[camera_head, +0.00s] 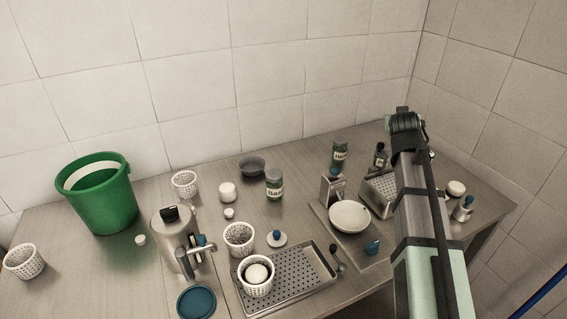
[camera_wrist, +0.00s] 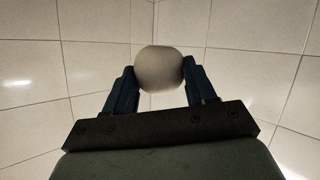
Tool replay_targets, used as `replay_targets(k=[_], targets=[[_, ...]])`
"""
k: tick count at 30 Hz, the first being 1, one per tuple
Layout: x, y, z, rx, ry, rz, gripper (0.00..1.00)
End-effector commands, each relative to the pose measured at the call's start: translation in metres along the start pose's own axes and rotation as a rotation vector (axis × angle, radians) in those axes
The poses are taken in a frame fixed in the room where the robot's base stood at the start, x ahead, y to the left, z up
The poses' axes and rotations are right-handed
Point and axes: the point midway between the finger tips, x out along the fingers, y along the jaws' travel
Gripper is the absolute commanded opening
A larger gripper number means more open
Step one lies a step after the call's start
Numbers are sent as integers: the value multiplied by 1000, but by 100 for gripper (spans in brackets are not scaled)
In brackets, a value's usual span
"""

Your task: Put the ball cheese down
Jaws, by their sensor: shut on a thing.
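My gripper (camera_wrist: 159,70) is shut on a pale, rounded ball cheese (camera_wrist: 159,66), with a dark blue finger on each side of it. The ball cheese is held up, with only tiled wall behind it in the wrist view. In the head view my gripper (camera_head: 405,120) is at the end of the raised arm, over the back right of the table. There the fingers and the held ball cheese are mostly hidden behind the arm.
A perforated tray (camera_head: 310,283) holds a white basket (camera_head: 243,286) with a pale ball inside. More white baskets (camera_head: 238,240), a green bucket (camera_head: 105,205), a metal pot (camera_head: 172,238), jars (camera_head: 274,185), graters (camera_head: 332,188) and a white bowl (camera_head: 349,216) crowd the table.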

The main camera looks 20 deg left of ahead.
Motion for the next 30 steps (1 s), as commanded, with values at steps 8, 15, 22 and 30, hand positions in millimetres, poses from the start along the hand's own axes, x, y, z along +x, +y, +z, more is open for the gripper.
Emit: replay_targets(k=[8,15,22,30], targets=[[14,-85,-21,18,-11,48,24],[14,-158,-39,43,-26,107,24],[3,-232,-59,69,-39,169,24],[-21,-315,-82,97,-55,236,24]])
